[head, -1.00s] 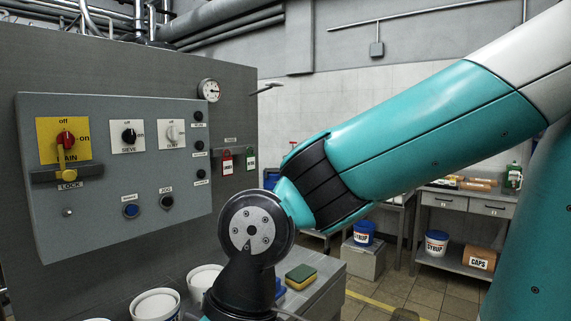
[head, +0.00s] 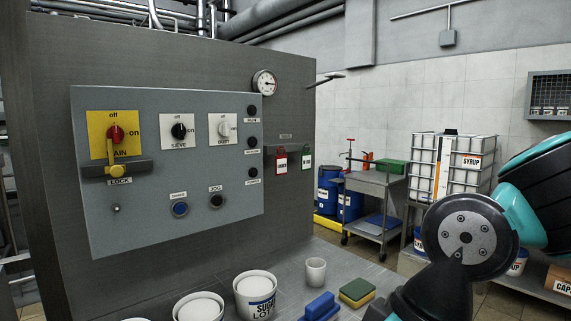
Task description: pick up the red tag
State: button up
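The red tag (head: 281,163) hangs on a small rail on the grey machine wall, just right of the control panel. A green tag (head: 307,157) hangs close beside it on the right. Both are upright. My arm shows at the lower right of the head view, well to the right of the tags and nearer the camera. My gripper itself is outside the picture, so its fingers cannot be seen.
The control panel (head: 230,190) with switches and a yellow lock lever (head: 111,155) juts out left of the tags. A gauge (head: 265,83) sits above. Below, a bench holds white tubs (head: 256,290), a cup (head: 316,271), a blue brush (head: 320,306) and a sponge (head: 357,292).

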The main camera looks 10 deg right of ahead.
aim_at(280, 161)
jog(key=z, duration=0.45)
jog(key=i, duration=0.35)
jog(key=z, duration=0.6)
jog(key=i, duration=1.2)
jog(key=u, duration=0.75)
